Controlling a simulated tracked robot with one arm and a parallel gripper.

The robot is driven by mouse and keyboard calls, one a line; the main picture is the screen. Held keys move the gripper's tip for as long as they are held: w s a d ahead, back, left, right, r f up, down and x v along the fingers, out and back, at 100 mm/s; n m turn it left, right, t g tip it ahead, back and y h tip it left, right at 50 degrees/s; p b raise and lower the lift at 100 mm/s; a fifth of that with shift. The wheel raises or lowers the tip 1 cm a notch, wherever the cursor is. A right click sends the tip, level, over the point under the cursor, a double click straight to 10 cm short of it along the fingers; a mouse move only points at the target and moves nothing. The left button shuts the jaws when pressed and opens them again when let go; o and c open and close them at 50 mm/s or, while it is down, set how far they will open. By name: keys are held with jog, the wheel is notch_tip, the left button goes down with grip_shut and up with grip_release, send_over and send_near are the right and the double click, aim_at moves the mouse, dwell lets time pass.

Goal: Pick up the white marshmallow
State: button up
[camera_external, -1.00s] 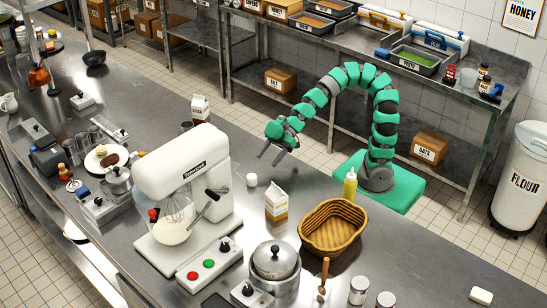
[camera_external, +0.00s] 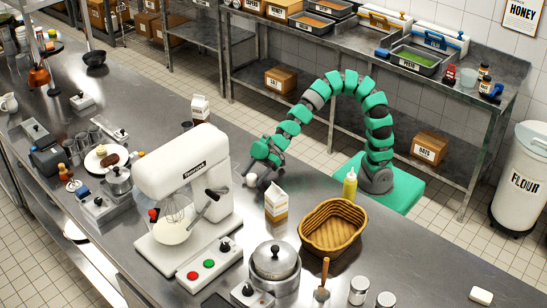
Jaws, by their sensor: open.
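The white marshmallow (camera_external: 252,180) stands on the steel counter, right of the white stand mixer and behind the small carton. My gripper (camera_external: 254,174) has its fingers down at the marshmallow, close to the counter. The jaws are open. The fingers are small and partly hidden by the wrist, so I cannot tell whether they touch the marshmallow.
The stand mixer (camera_external: 185,190) is close on the left. A carton (camera_external: 277,206) stands in front, with a wicker basket (camera_external: 333,229) and a yellow bottle (camera_external: 349,185) to the right. Another carton (camera_external: 200,108) stands behind. The counter between them is bare.

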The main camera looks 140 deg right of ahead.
jog(key=shift+c, duration=0.3)
jog(key=c, duration=0.7)
jog(key=shift+r, duration=0.1)
